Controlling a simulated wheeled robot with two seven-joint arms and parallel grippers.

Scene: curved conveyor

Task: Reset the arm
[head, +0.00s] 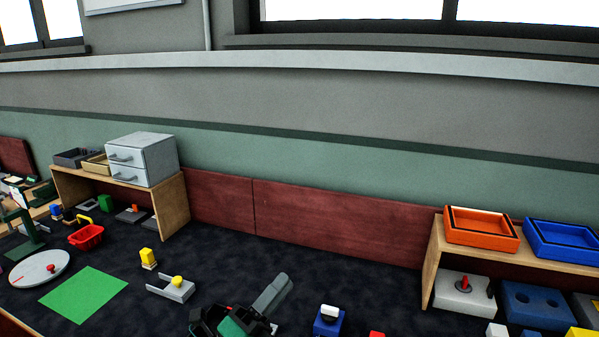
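My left gripper (234,318) shows at the bottom edge of the head view, left of the middle, as a dark body with a green part. A grey cylindrical part rises from it toward the upper right. Its fingertips are not clear, so I cannot tell whether it is open or shut, or whether it holds anything. It appears over the dark tabletop (235,258), right of a grey bracket-like fixture (178,291) with a yellow knob. My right gripper is not in view.
A green mat (84,294), a round white disc (40,269) and a red basket (87,237) lie left. Wooden shelves stand at left (173,207) and right (432,263). A blue block with a white top (327,320) sits right of my gripper. The table's back middle is clear.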

